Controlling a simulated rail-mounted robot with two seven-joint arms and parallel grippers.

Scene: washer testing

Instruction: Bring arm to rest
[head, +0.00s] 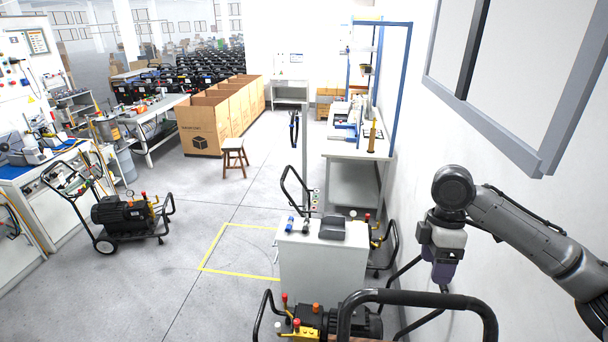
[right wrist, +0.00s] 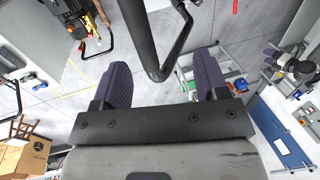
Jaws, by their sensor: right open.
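My right arm (head: 525,230) comes in from the right along the white wall, bent, with its gripper (head: 442,272) pointing down. The gripper is just above the black handle (head: 415,296) of the nearest washer cart in the head view. In the right wrist view the two dark fingers of the gripper (right wrist: 160,78) stand wide apart. A black bent handle tube (right wrist: 143,40) shows between them; I cannot tell whether it is level with the fingertips or beyond them. Nothing is clamped. My left gripper is not in view.
A washer (head: 310,325) with red knobs stands at the front. A white cabinet (head: 322,265) is behind it, and a yellow floor outline (head: 225,240) lies left of that. Another washer cart (head: 122,215) stands at left. The wall (head: 415,170) is close on the right. The middle floor is free.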

